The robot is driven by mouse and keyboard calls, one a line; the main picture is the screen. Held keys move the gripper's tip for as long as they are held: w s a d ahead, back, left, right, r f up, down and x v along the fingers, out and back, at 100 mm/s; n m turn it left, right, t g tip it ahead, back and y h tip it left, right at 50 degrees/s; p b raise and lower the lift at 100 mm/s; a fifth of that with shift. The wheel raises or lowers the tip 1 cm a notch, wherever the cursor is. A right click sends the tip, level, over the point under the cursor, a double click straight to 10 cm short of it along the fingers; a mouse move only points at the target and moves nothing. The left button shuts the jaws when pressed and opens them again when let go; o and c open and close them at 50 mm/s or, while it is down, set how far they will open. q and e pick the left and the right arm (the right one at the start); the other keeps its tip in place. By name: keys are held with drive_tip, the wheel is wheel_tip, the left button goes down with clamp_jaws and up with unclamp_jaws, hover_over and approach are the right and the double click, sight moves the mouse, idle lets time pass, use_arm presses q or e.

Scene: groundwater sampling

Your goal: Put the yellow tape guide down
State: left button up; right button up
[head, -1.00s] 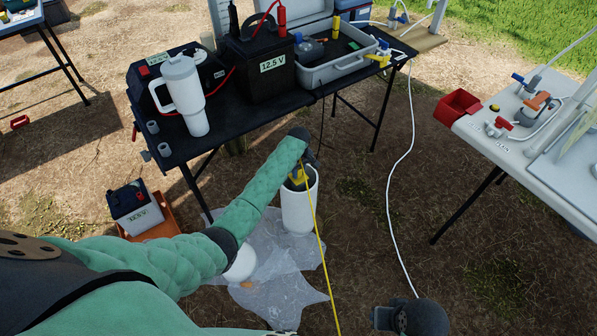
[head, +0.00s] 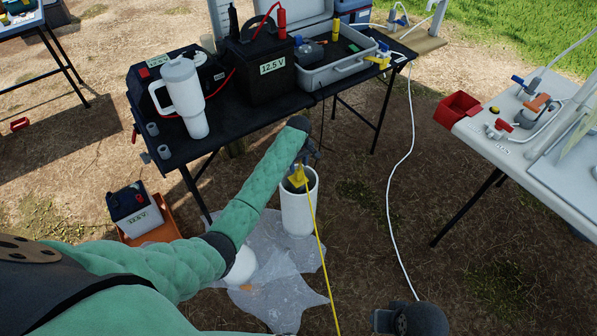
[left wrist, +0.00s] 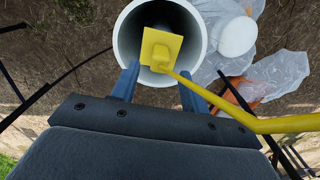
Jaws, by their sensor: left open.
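The yellow tape guide (head: 298,177) sits at the mouth of the upright white pipe (head: 297,212), with a yellow tape running from it toward the bottom of the head view. In the left wrist view the guide (left wrist: 160,48) shows as a flat yellow plate inside the outline of the pipe's rim (left wrist: 122,45). My left gripper (head: 309,158) is just above the guide, open and empty; in the wrist view its blue-grey fingers (left wrist: 158,80) are spread, with the guide beyond them. My right gripper (head: 384,320) is at the bottom edge, its jaws unclear.
The black table (head: 240,128) behind the pipe holds a white jug (head: 184,97), a battery (head: 262,68) and a grey case (head: 335,70). A clear plastic sheet (head: 285,290) lies under the pipe. An orange tray (head: 165,225) stands left. Open ground lies right of the pipe.

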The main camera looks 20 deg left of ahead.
use_arm(q)
wheel_tip(320, 180, up, 5)
drive_tip(key=shift+r, duration=0.2)
drive_tip(key=s+d+f+m, duration=0.1)
drive_tip(key=s+d+m, duration=0.15)
drive_tip(key=s, duration=0.65)
drive_tip(key=s+d+f+m+t, duration=0.1)
drive_tip(key=s+d+f+m, duration=0.15)
drive_tip(key=s, duration=0.55)
drive_tip(key=s+d+f+m, duration=0.1)
drive_tip(key=s+d+m, duration=0.15)
drive_tip(key=s, duration=0.65)
drive_tip(key=s+d+r+m, duration=0.1)
drive_tip(key=s+r, duration=0.2)
drive_tip(key=s, duration=0.5)
drive_tip(key=s+r+m+t+h, duration=0.1)
drive_tip(key=s+r, duration=0.3)
drive_tip(key=s, duration=0.4)
drive_tip(key=s+d+r+m+h, duration=0.1)
drive_tip(key=s+r+m, duration=0.2)
drive_tip(key=s, duration=0.4)
drive_tip(key=shift+s+d+r, duration=0.25)
drive_tip(key=shift+s+d, duration=0.1)
drive_tip(key=shift+s, duration=0.05)
use_arm(e)
drive_tip(key=shift+a+f, duration=0.2)
drive_tip(key=shift+f, duration=0.2)
